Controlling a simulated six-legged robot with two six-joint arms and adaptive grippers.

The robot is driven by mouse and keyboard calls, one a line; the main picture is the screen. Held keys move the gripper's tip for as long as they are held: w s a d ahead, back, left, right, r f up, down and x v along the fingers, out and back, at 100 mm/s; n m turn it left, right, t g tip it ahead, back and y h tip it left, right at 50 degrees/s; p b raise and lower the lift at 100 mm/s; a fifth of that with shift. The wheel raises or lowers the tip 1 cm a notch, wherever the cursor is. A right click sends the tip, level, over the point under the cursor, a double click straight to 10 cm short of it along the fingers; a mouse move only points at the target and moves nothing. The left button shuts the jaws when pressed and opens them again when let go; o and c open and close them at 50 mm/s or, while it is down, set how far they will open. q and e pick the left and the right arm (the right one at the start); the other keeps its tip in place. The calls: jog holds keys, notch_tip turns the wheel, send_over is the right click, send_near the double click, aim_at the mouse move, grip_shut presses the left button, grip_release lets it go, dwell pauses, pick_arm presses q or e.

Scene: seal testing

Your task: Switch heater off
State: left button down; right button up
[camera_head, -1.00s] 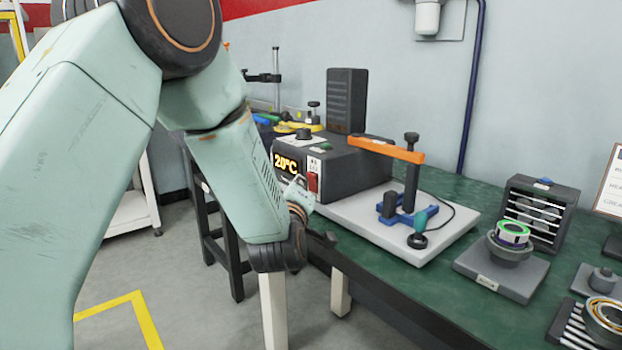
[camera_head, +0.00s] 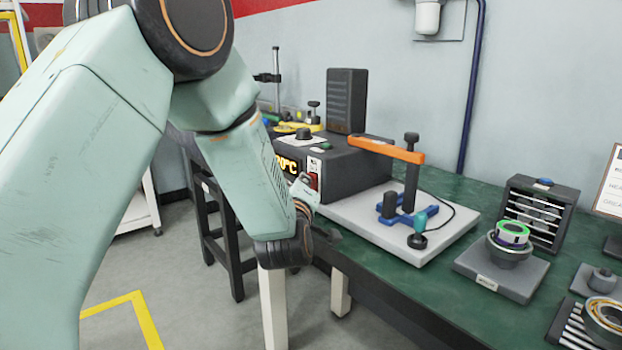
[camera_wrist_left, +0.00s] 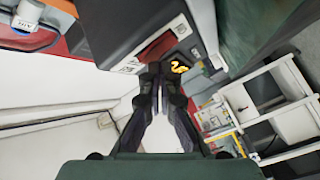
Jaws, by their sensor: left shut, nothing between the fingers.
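The heater (camera_head: 345,165) is a dark box on the bench with a lit orange temperature display (camera_head: 288,164), a black knob on top and a red switch (camera_head: 314,181) on its front. My left forearm covers part of the display in the head view. In the left wrist view the red switch (camera_wrist_left: 160,46) and the orange display (camera_wrist_left: 180,67) lie just beyond the fingertips. My left gripper (camera_wrist_left: 153,76) is shut and empty, pointing at the heater's front near the switch. I cannot tell if the fingertips touch it. My right gripper is not in view.
A pale plate (camera_head: 370,222) beside the heater carries an orange-handled clamp (camera_head: 385,149). Further right on the green bench (camera_head: 450,280) stand a dark base with a green-topped ring (camera_head: 512,234) and a slatted rack (camera_head: 539,213). A black stool frame (camera_head: 232,255) stands left of the bench.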

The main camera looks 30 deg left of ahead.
pick_arm(q)
jog(key=shift+w+d, duration=0.1)
jog(key=shift+w, duration=0.1)
dwell(0.3)
jog(key=shift+s, duration=0.15)
jog(key=shift+s+a, duration=0.3)
jog(key=shift+s, duration=0.3)
jog(key=s, duration=0.1)
jog(key=s+a, duration=0.1)
jog(key=s, duration=0.1)
jog(key=s+a, duration=0.1)
jog(key=shift+s+f+p, duration=0.3)
dwell(0.6)
